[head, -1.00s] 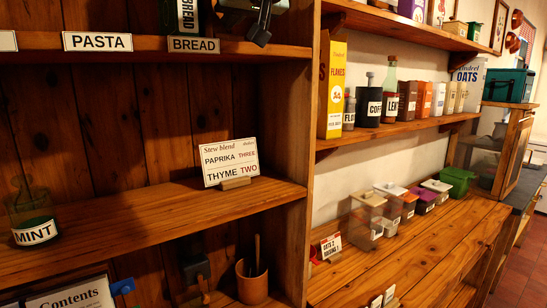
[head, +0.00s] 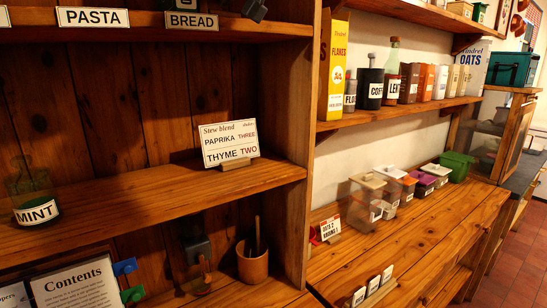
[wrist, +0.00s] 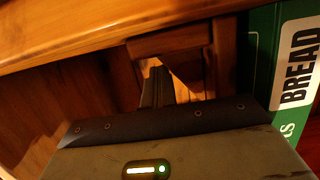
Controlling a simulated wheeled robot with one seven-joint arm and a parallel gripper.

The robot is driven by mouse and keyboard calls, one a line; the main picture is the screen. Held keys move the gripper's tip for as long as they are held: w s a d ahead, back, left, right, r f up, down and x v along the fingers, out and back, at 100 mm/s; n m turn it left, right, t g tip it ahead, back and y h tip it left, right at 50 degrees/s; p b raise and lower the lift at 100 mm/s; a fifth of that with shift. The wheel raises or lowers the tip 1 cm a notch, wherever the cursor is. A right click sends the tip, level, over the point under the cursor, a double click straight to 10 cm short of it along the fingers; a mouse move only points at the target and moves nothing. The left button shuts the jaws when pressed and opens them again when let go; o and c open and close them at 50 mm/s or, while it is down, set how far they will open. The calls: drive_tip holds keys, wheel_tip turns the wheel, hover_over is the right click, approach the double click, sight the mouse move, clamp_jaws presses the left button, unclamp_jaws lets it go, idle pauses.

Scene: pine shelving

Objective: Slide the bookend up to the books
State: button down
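A green book (wrist: 269,85) with a white BREAD label stands upright at the right of the wrist view. In the head view only its dark foot (head: 183,5) shows at the top edge, on the upper shelf. My gripper (wrist: 158,82) points in under wood in the wrist view, left of the book and apart from it. Its fingers are dark and small there, and I cannot tell whether they hold anything. A dark part of my gripper (head: 255,9) shows at the top of the head view. I cannot pick out the bookend for sure.
PASTA (head: 93,17) and BREAD (head: 191,20) labels mark the upper shelf's edge. A Stew blend card (head: 228,145) and a MINT jar (head: 35,194) stand on the middle shelf. A wooden cup (head: 252,264) is below. Much of the middle shelf is bare.

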drive_tip(key=shift+w+d+p, duration=0.4)
drive_tip(key=shift+d, duration=0.25)
drive_tip(key=shift+w+d+p, duration=0.35)
drive_tip(key=shift+w+d, duration=0.05)
drive_tip(key=shift+d, duration=0.2)
drive_tip(key=shift+s+d+f+b, duration=0.15)
drive_tip(key=shift+s+d+b, duration=0.15)
drive_tip(key=shift+s+b, duration=0.3)
drive_tip(key=shift+s+d+b, duration=0.95)
drive_tip(key=shift+s+b, duration=0.15)
drive_tip(key=shift+s, duration=0.15)
drive_tip(key=s+d+b, duration=0.3)
drive_tip(key=s+d, duration=0.1)
drive_tip(key=s, duration=0.2)
drive_tip(key=shift+b, duration=0.4)
drive_tip(key=shift+s+d, duration=0.1)
